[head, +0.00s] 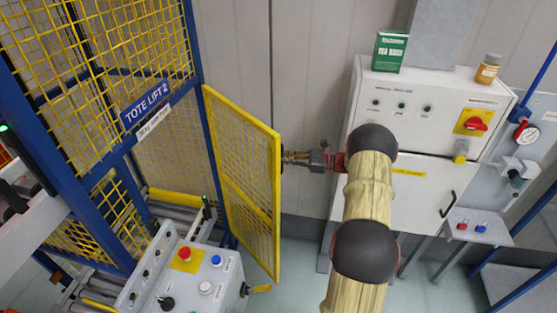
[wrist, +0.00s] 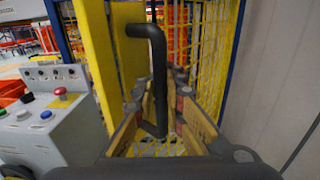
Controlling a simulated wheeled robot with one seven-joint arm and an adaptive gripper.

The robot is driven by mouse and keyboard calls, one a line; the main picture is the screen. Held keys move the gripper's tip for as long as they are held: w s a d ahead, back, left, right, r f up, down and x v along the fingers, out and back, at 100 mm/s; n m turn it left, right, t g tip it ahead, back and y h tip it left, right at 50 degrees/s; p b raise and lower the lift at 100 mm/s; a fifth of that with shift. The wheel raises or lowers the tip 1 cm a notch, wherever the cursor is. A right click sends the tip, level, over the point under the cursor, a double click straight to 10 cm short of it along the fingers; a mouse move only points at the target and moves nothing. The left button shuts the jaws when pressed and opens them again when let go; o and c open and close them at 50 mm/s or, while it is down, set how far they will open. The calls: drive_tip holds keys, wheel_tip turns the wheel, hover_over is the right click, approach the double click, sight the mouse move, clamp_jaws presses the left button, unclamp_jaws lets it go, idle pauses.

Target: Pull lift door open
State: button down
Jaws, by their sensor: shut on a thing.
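The lift door (head: 246,170) is a yellow mesh panel hinged on the blue frame of the lift cage. It stands swung out at an angle from the frame. Its black handle (wrist: 157,75) shows in the wrist view, upright on the yellow door edge (wrist: 100,60). My gripper (head: 290,158) is at the free edge of the door in the head view. In the wrist view its fingers (wrist: 158,105) are around the lower part of the handle, shut on it. In the head view the handle is hidden behind the door edge and gripper.
A control box (head: 188,275) with buttons stands in front of the cage, left of the door. A white cabinet (head: 400,190) stands at the right against the wall, carrying a green tea box (head: 390,52) and a small jar (head: 487,68). Floor shows between door and cabinet.

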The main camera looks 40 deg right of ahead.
drive_tip(key=shift+s+f, duration=0.15)
drive_tip(key=shift+f, duration=0.05)
drive_tip(key=c, duration=2.3)
unclamp_jaws()
drive_tip(key=shift+c, duration=0.2)
drive_tip(key=shift+o, duration=1.1)
drive_tip(key=shift+s+d+r, duration=0.1)
drive_tip(key=shift+s, duration=0.1)
drive_tip(key=shift+o, duration=1.1)
drive_tip(key=shift+w, duration=0.15)
drive_tip(key=shift+r, duration=0.1)
drive_tip(key=v, duration=1.2)
